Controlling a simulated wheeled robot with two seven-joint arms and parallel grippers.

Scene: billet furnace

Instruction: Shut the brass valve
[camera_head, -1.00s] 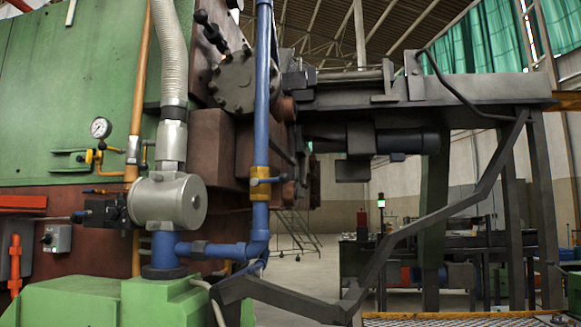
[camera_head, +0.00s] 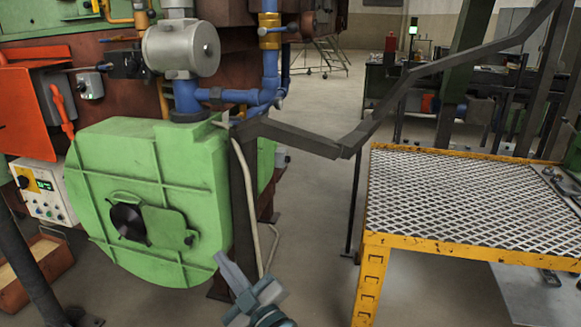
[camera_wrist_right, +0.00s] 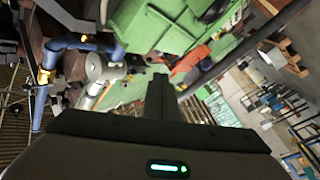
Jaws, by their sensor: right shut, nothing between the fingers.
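The brass valve (camera_head: 270,30) appears as a brass-coloured fitting on the upright blue pipe (camera_head: 270,65) near the top of the head view. A handle cannot be made out clearly, so its setting cannot be told. A brass-coloured fitting (camera_wrist_right: 44,76) on blue pipe also shows at the left of the right wrist view. My right gripper (camera_head: 223,260) is low in front of the green housing, well below and apart from the valve. Its fingers (camera_wrist_right: 160,80) are together and empty. My left gripper is not in view.
A dark angled rail (camera_head: 300,137) runs between the valve pipe and a yellow-framed mesh platform (camera_head: 460,200). The green housing (camera_head: 150,200) and a silver cylinder (camera_head: 180,50) stand left of the pipe. Open floor (camera_head: 320,215) lies between housing and platform.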

